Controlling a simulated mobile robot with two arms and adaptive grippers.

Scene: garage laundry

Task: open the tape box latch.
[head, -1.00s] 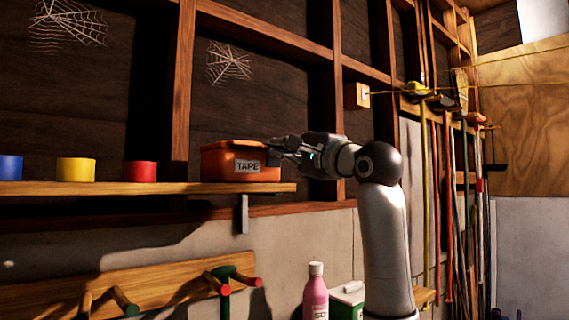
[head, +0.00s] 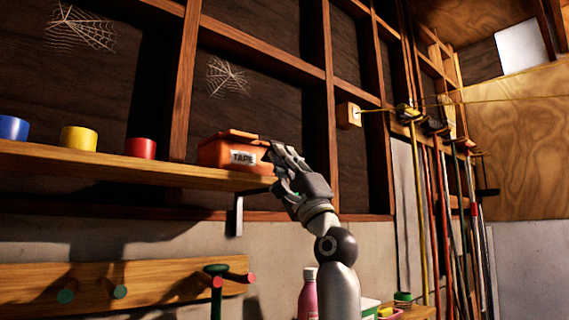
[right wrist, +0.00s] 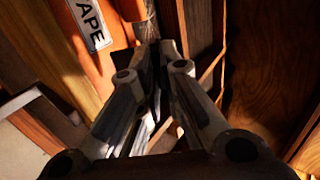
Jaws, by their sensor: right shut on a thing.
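The orange tape box (head: 215,153) with a white "TAPE" label stands at the right end of the wooden shelf. In the right wrist view the box (right wrist: 72,35) is at the upper left, its label partly cut off. My right gripper (head: 271,150) is at the box's right front corner, fingers pointing up and left. In the right wrist view its fingertips (right wrist: 153,48) are close together by the box edge, shut on the latch. The latch is mostly hidden by the fingers, so its position is unclear. My left gripper is not in view.
Blue (head: 13,128), yellow (head: 78,139) and red (head: 140,148) tape rolls stand left on the shelf (head: 110,163). A peg rail (head: 150,281) hangs below. A pink bottle (head: 308,297) is beside my right arm. Long-handled tools (head: 455,220) hang at the right.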

